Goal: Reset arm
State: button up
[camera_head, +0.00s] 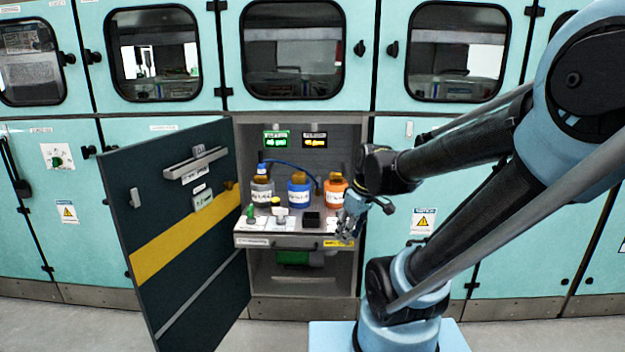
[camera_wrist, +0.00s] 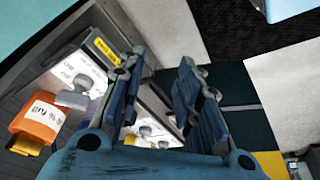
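My arm (camera_head: 470,195) reaches from the lower right of the head view across to the open cabinet. My gripper (camera_head: 350,226) is at the right front corner of the pulled-out drawer, close to its edge. In the wrist view my gripper (camera_wrist: 160,75) has its two blue fingers apart, with nothing held between them. Whether it touches the drawer cannot be told.
The drawer (camera_head: 290,241) bears a blue bottle (camera_head: 299,193), an orange bottle (camera_head: 335,189), a grey bottle (camera_head: 262,189) and a black box (camera_head: 312,218). The dark cabinet door (camera_head: 180,235) stands open at left. Floor shows in front.

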jog(key=s+d+f+m+h, duration=0.2)
jog(key=s+d+m, duration=0.6)
jog(key=s+m, duration=0.1)
jog(key=shift+d+f, duration=0.2)
jog(key=shift+f, duration=0.15)
jog(key=shift+w+f, duration=0.2)
jog(key=shift+w, duration=0.25)
